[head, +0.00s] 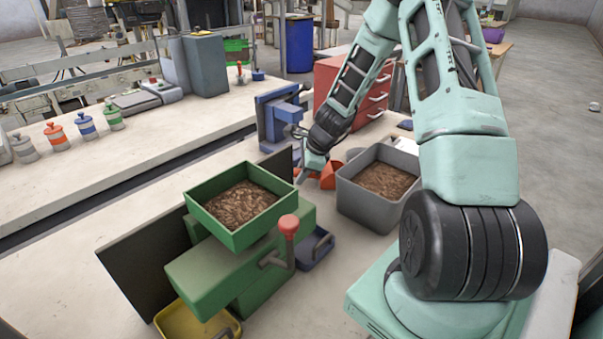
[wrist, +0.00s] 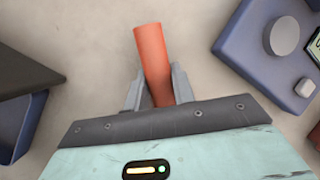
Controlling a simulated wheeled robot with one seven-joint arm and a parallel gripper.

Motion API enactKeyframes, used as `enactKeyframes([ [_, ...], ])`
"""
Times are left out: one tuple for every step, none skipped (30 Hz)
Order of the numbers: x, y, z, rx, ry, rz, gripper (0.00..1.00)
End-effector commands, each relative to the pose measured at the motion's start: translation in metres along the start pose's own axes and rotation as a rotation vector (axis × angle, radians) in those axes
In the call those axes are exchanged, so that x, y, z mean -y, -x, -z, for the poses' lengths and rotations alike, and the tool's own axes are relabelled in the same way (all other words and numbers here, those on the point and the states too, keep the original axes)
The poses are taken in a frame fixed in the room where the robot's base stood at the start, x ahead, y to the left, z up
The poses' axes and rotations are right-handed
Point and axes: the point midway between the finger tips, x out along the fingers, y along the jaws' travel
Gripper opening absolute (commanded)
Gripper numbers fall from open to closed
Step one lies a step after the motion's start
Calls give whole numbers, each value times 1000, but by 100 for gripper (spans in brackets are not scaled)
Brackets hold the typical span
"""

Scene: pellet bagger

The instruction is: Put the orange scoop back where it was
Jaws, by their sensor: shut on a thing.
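The orange scoop (head: 331,175) is in my gripper (head: 308,172), between the green hopper and the grey bin in the head view. In the wrist view my gripper (wrist: 157,85) is shut on an orange round bar (wrist: 152,55) of the scoop, which points away past the fingertips. The rest of the scoop is hidden in the wrist view. I cannot tell whether the scoop touches the bench. The grey bin (head: 346,193) of brown pellets stands just right of the scoop.
The green machine (head: 215,268) with its pellet-filled green hopper (head: 196,204) stands at front left, with a red-knobbed lever (head: 289,228). Red drawers (head: 325,85) stand further back.

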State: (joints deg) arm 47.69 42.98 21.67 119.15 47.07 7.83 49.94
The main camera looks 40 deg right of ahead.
Motion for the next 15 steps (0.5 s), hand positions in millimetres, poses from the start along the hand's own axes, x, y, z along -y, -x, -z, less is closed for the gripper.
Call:
enactKeyframes([
  [0,-1,0,0,0,0,0],
  [0,-2,1,0,0,0,0],
  [-1,-3,1,0,0,0,0],
  [-1,-4,2,0,0,0,0],
  [-1,-3,1,0,0,0,33],
  [-1,-3,1,0,0,0,44],
  [-1,-2,1,0,0,0,47],
  [-1,-2,1,0,0,0,47],
  [-1,-2,1,0,0,0,47],
  [-1,-2,1,0,0,0,47],
  [-1,-2,1,0,0,0,47],
  [-1,-2,1,0,0,0,47],
  [-1,-2,1,0,0,0,47],
  [-1,-2,1,0,0,0,47],
  [0,-2,1,0,0,0,47],
])
